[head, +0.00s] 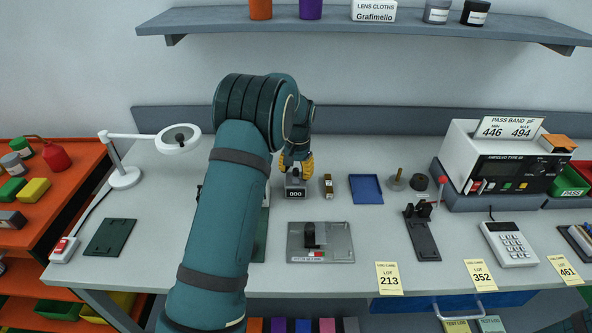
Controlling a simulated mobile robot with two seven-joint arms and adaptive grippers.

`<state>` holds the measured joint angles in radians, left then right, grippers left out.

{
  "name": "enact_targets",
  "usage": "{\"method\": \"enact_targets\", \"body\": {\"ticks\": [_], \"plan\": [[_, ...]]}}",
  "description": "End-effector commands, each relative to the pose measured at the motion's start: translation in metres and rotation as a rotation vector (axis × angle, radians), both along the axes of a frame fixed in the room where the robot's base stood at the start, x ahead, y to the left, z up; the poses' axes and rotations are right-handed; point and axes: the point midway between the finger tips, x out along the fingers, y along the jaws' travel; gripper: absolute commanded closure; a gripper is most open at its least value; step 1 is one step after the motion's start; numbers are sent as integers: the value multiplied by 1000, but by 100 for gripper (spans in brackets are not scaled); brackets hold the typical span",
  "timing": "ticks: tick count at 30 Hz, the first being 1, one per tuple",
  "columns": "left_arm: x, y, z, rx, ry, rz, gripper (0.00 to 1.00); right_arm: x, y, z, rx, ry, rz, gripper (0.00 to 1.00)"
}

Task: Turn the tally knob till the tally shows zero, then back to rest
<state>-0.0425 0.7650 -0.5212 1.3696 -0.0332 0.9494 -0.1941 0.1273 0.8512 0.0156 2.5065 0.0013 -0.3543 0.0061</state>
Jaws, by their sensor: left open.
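The tally (296,191) is a small grey box standing on the bench in the middle of the head view. Its dark window appears to read 000, though the digits are tiny. My left gripper (295,163) has yellow fingertips and reaches down right at the top and back of the tally. Its fingers are open, and I cannot tell whether they touch anything. The tally knob is not clearly visible; the fingers and wrist hide that area. My left arm covers part of the bench to the left. My right gripper is not in view.
A small brass-coloured item (328,186) stands close right of the tally, then a blue tray (366,189). A grey fixture plate (320,242) lies in front. A ring lamp (178,138) stands left, the meter (500,160) right. A shelf (360,27) hangs above.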

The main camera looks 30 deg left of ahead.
Motion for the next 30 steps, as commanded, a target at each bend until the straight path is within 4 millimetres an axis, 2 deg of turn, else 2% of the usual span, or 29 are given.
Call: {"method": "enact_targets", "body": {"ticks": [2,6,20,30], "plan": [[0,0,0,0,0,0,51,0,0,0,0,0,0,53],[0,0,0,0,0,0,100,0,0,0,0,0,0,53],[0,0,1,0,0,53,100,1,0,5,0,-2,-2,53],[1,-1,3,-1,0,292,100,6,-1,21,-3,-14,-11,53]]}}
